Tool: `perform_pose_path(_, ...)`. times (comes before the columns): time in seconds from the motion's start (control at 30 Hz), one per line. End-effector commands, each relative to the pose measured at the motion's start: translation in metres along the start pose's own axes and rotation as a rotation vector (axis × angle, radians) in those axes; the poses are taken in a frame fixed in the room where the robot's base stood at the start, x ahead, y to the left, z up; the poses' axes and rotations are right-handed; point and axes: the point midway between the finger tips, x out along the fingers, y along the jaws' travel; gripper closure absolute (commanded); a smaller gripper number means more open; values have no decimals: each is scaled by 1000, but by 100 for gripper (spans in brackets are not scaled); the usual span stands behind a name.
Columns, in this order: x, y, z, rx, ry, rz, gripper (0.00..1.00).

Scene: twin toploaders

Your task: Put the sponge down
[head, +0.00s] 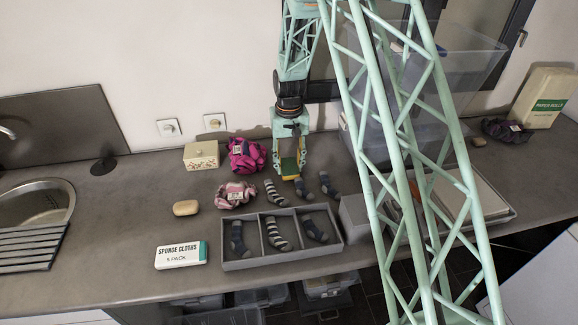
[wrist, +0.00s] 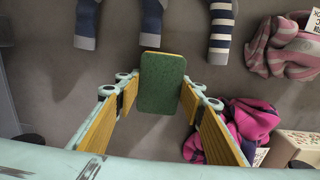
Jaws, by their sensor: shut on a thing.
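The sponge is a small block with a dark green face and yellow edges. It shows at the fingertips in the wrist view (wrist: 161,85) and, small, in the head view (head: 289,166). My gripper (head: 290,160) points down and is shut on the sponge, with one finger on each side of it; the fingers also show in the wrist view (wrist: 159,94). The sponge is over or on the grey counter (head: 120,225), behind the loose socks. I cannot tell whether its lower end touches the counter.
Striped and dark socks (head: 274,192) lie just in front of the gripper. A grey divided box (head: 240,262) holds more socks. A magenta cloth bundle (head: 246,154), a pink one (head: 235,194) and a floral box (head: 201,155) stand to the left. A clear bin (head: 455,60) is at the right.

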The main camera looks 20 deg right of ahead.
Motion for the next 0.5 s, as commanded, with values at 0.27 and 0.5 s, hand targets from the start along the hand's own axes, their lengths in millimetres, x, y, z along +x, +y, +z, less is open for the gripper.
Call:
perform_pose_path(0.27,3,0,0,0,1,0,72)
perform_pose_path(0.5,6,0,0,0,1,0,72)
